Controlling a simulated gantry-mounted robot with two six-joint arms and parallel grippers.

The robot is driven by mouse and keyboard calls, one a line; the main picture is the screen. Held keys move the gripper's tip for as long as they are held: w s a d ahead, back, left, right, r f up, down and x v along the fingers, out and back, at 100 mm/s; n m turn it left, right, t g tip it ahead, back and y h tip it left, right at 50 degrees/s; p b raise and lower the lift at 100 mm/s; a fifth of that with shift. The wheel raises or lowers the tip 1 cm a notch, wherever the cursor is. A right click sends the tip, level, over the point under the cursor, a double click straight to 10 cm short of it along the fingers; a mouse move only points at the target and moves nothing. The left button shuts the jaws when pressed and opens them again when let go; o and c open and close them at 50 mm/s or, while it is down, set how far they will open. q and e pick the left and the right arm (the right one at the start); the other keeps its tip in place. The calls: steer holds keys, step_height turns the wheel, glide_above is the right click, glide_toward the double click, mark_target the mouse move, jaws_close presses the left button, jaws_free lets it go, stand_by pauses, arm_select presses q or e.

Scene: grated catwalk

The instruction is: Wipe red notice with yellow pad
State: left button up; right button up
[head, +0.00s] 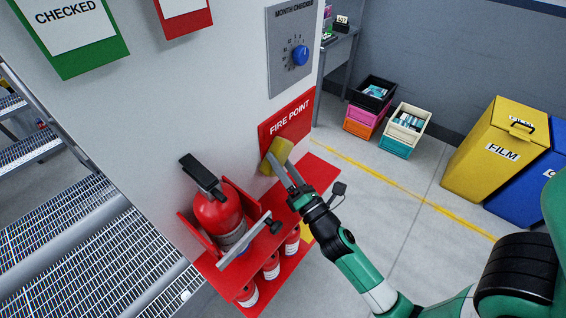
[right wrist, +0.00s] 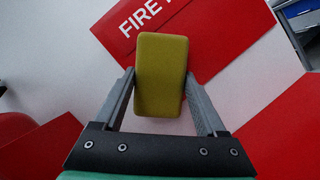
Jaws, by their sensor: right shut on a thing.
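The red notice (head: 289,119) reads FIRE POINT and is on the pale wall; it also shows in the right wrist view (right wrist: 215,45). My right gripper (head: 281,169) is shut on the yellow pad (head: 276,156), which is at the lower left part of the notice. In the right wrist view the pad (right wrist: 161,75) stands upright between the two fingers and hides part of the notice's lower edge. I cannot tell whether the pad touches the notice. My left gripper is not in view.
A red shelf (head: 317,176) below the notice holds a fire extinguisher (head: 218,217), with several red canisters lower down. A grey dial panel (head: 290,50) is above the notice. Crates (head: 404,128) and a yellow FILM bin (head: 490,150) stand at right. The floor between is clear.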

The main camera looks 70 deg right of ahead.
steer(key=shift+s+a, duration=0.25)
steer(key=shift+s, duration=0.65)
steer(key=shift+s+a, duration=0.3)
steer(key=shift+s, duration=0.65)
steer(key=shift+s+a, duration=0.25)
steer(key=shift+s, duration=0.65)
steer(key=shift+s+a, duration=0.25)
steer(key=shift+s, duration=0.5)
steer(key=shift+s+a, duration=0.2)
steer(key=shift+s, duration=0.5)
